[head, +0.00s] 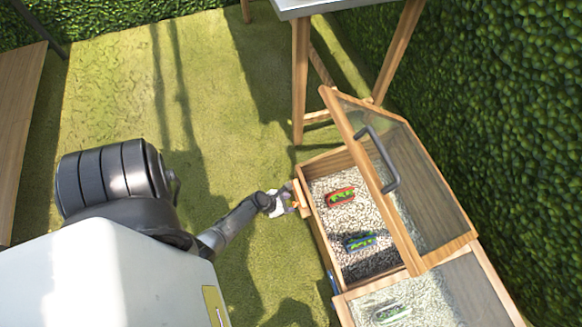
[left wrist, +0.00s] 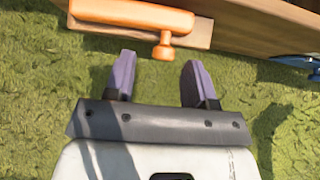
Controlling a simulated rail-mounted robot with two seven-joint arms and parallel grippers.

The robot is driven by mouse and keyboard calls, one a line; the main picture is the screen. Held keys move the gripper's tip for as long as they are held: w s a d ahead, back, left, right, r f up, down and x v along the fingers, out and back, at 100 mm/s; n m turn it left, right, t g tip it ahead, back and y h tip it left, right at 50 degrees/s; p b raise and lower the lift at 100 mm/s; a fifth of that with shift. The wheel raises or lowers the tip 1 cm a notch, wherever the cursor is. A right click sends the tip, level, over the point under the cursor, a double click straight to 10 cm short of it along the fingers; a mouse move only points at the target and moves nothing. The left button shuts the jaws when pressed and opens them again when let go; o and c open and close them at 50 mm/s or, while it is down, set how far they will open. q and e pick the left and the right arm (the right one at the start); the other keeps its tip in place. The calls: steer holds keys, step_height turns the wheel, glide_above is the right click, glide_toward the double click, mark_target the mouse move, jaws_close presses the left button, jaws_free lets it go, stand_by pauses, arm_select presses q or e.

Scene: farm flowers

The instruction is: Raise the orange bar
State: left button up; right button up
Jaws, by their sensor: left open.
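The orange bar (left wrist: 130,13) shows at the top of the left wrist view, on a wooden piece at the side of the wooden box. A short orange knob (left wrist: 163,49) sticks out from it. In the head view the orange bar (head: 299,191) is small at the box's left wall. My left gripper (left wrist: 158,70) is open, its two purple fingertips on either side of the knob's end and a little short of it. The fingers do not appear to touch it. In the head view my left gripper (head: 288,203) is beside the bar. My right gripper is not in view.
The wooden box (head: 318,228) holds pale gravel and small planters with red (head: 341,196) and blue (head: 360,242) rims. Its glazed lid (head: 430,190) with a dark handle stands raised. A second glazed section is in front. Grass (head: 215,110) lies open to the left.

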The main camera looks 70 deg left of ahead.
arm_select(q)
steer(key=shift+d+b+x, duration=0.25)
steer(key=shift+b+x, duration=0.2)
steer(key=shift+x, duration=0.6)
steer(key=shift+a, duration=0.1)
steer(key=shift+c, duration=0.4)
jaws_close()
